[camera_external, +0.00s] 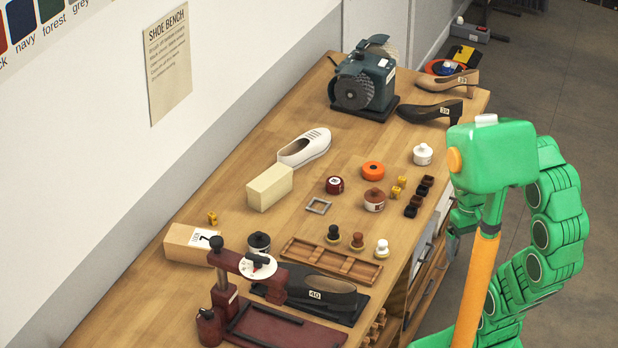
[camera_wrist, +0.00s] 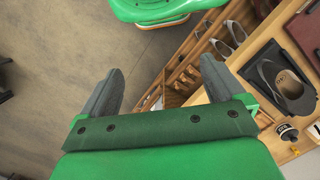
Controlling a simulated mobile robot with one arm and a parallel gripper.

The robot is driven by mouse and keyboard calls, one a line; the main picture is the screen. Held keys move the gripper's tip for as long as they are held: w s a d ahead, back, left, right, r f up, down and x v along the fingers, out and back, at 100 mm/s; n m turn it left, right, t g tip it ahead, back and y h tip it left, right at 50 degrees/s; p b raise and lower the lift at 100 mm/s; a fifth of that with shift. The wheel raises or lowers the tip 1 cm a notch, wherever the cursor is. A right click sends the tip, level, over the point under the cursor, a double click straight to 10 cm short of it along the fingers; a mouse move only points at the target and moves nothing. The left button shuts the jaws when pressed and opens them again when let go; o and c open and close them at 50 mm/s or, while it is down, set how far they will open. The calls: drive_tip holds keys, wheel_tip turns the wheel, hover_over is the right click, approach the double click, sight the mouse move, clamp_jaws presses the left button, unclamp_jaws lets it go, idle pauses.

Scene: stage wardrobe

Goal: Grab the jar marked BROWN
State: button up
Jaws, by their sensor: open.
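A jar with a brown lid (camera_external: 375,200) stands upright on the bench, right of centre; its label is too small to read. A dark red jar (camera_external: 334,185) stands to its left, a white jar (camera_external: 423,154) behind it to the right, and a black jar (camera_external: 259,243) nearer the wall-side front. In the wrist view my gripper (camera_wrist: 161,88) is open and empty, its grey fingers wide apart above the floor and shelf edge. In the external view it is mostly hidden behind my arm, beside the bench's right edge, apart from all jars. No brown-lidded jar shows in the wrist view.
Around the jars are an orange tin (camera_external: 373,170), small dark and yellow blocks (camera_external: 411,210), a square frame (camera_external: 318,205) and brushes (camera_external: 358,241) beside a wooden tray (camera_external: 330,262). A grinder (camera_external: 364,78) stands at the back. A press (camera_external: 245,300) and shoe stand in front.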

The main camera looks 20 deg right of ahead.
drive_tip(key=w+a+m+y, duration=0.1)
drive_tip(key=w+a+y, duration=0.3)
drive_tip(key=a, duration=0.4)
drive_tip(key=w+a+m+y, duration=0.2)
drive_tip(key=w+a+y, duration=0.25)
drive_tip(key=a, duration=0.45)
drive_tip(key=w+a+r+m+t+y, duration=0.1)
drive_tip(key=w+a+m+y, duration=0.2)
drive_tip(key=w, duration=0.4)
drive_tip(key=m+t+h, duration=0.2)
drive_tip(key=m+t, duration=1)
drive_tip(key=m, duration=0.8)
hover_over(376, 197)
drive_tip(key=s+a, duration=0.2)
drive_tip(key=s, duration=0.2)
wheel_tip(376, 197, down, 12)
drive_tip(key=d+f+m, duration=0.1)
drive_tip(key=f, duration=0.1)
drive_tip(key=d+f+m+h, duration=0.1)
drive_tip(key=d+f, duration=0.1)
drive_tip(key=d+f+m+h, duration=0.1)
drive_tip(key=d+f, duration=0.1)
drive_tip(key=shift+w+f+m, duration=0.1)
drive_tip(key=shift+f+m, duration=0.2)
drive_tip(key=shift+f, duration=0.1)
drive_tip(key=shift+x, duration=3.95)
